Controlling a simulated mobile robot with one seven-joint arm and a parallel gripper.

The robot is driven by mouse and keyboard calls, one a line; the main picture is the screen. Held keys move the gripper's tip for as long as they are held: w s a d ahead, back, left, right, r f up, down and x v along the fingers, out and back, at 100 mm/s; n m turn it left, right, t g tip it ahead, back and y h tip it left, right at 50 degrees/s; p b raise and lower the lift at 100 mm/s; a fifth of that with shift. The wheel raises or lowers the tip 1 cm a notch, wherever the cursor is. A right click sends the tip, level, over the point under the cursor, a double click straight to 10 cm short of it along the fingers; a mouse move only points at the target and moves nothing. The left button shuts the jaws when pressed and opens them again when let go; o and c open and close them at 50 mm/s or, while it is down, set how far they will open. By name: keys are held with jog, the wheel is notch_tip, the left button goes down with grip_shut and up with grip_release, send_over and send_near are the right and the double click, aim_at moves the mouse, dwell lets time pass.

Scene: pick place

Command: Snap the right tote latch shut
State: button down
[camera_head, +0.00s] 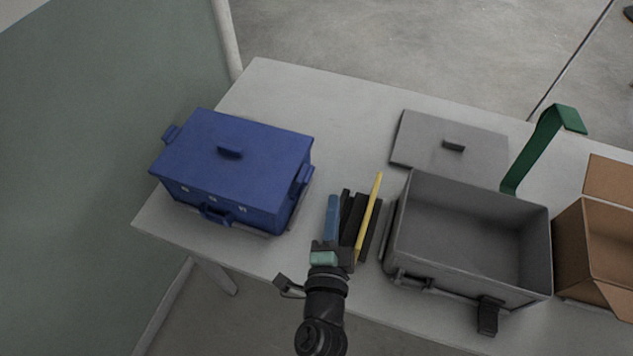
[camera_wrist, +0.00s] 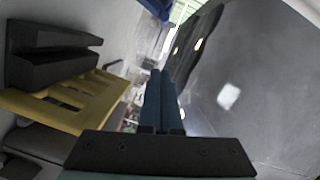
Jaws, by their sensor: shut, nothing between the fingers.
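A blue tote (camera_head: 225,190) stands at the left of the table with its blue lid (camera_head: 235,150) on. Its right latch (camera_head: 304,179) is a blue piece on the right end, and whether it is fastened is too small to tell. A left latch (camera_head: 171,134) juts from the other end. My gripper (camera_head: 332,200) is to the right of the tote and apart from the right latch. Its blue fingers are together and empty, also in the wrist view (camera_wrist: 161,75).
A yellow piece (camera_head: 369,220) and black pieces (camera_head: 348,218) are just right of my gripper. An open grey tote (camera_head: 465,235), its lid (camera_head: 430,135), a green bracket (camera_head: 535,150) and a cardboard box (camera_head: 590,245) are further right. Bare table (camera_head: 300,95) lies behind the blue tote.

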aim_at(303, 180)
jog(key=w+a+f+p, duration=0.1)
jog(key=w+a, duration=0.2)
jog(key=w, duration=0.3)
jog(key=shift+f, duration=0.3)
jog(key=shift+w+a+p, duration=0.1)
jog(key=shift+p, duration=0.2)
jog(key=a+p, duration=0.1)
jog(key=r+n+p, duration=0.1)
jog(key=p, duration=0.1)
jog(key=shift+w+a, duration=0.25)
jog(key=shift+a, duration=0.1)
jog(key=shift+d+r, duration=0.1)
